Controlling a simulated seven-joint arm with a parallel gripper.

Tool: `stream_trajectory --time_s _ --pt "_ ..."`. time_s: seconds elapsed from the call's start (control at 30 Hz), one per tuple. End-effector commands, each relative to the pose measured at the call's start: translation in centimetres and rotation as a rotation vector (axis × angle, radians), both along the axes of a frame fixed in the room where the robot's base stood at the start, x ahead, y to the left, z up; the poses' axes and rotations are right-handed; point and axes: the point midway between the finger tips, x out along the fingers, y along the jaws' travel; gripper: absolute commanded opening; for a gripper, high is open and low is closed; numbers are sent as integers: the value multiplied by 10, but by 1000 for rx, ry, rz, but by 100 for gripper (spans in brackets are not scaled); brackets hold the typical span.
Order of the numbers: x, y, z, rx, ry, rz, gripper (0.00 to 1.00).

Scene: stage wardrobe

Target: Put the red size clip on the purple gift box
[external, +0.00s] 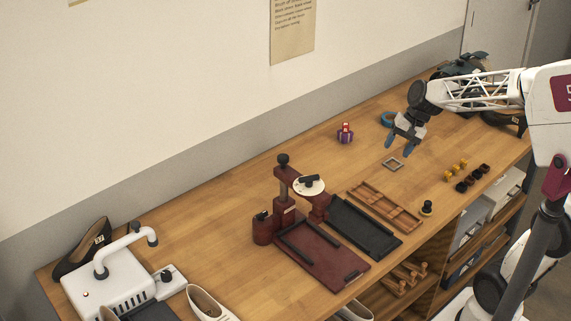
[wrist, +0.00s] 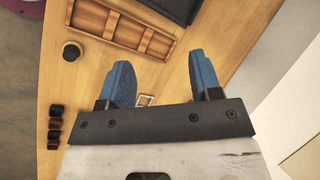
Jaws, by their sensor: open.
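The purple gift box (external: 345,136) stands on the table left of my gripper, with red on its top and front; I cannot tell whether that is ribbon or a clip. No separate red size clip can be made out. A small grey square frame (external: 393,164) lies flat on the table below my gripper (external: 401,148). In the wrist view the frame (wrist: 145,100) shows partly behind the gripper's mount. My gripper (wrist: 160,62) is open, its two blue fingers apart with nothing between them, above the table.
A blue tape ring (external: 386,119) lies behind my gripper. Small yellow pieces (external: 456,169) and dark pieces (external: 473,178) stand to the right. A wooden compartment tray (external: 385,207), a black tray (external: 364,228) and a dark red press (external: 290,200) are nearer. Table around the gift box is clear.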

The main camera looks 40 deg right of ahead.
Motion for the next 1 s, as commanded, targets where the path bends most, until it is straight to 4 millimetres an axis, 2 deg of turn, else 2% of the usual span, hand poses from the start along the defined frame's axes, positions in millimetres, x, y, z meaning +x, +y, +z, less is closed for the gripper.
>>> stream_trajectory --time_s 0.03,0.3,0.6,0.8,1.0 --pt "-14 6 4 -33 -18 44 58" --pt "-84 21 9 -224 -97 289 58" --pt "-155 26 8 -434 -184 556 58" --pt "-187 24 5 -540 -225 689 58" --pt "-199 22 3 -586 -241 745 58"
